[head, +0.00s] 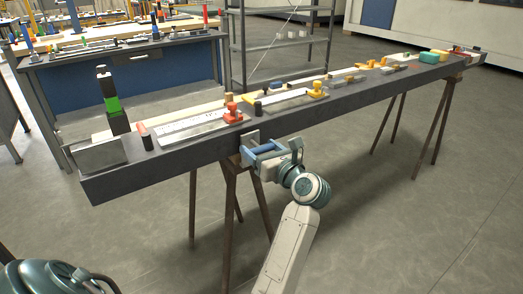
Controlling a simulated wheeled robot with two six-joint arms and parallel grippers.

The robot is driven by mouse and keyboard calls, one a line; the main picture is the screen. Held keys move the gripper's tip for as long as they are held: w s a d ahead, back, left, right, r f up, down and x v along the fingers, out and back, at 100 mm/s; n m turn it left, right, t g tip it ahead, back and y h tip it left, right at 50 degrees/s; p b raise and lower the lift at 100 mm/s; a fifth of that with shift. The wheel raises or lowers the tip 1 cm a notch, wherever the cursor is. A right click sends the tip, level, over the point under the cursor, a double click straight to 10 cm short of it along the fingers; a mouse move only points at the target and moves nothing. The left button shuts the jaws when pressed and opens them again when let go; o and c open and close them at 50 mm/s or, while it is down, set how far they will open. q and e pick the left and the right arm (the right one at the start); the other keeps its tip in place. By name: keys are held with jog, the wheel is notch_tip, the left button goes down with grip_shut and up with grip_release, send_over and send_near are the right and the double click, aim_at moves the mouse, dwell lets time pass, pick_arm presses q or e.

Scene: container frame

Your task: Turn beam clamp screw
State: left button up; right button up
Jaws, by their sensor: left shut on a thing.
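A long dark grey beam (200,158) runs from the left front to the far right on trestles. A small grey metal clamp (250,138) sits at its front edge near the middle left. My left gripper (258,156), with blue fingers, is at the clamp against the beam's front face and is shut on its screw. The screw itself is mostly hidden by the fingers and too small to make out. My right gripper is not in view.
Several tools lie on the beam, among them a red-orange piece (233,114), a yellow piece (317,90) and a black and green upright tool (111,102). Brown trestle legs (230,215) stand below. A blue-fronted bench (130,85) is behind. The floor at right is clear.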

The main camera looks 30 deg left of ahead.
pick_arm(q)
jog(key=o, duration=0.9)
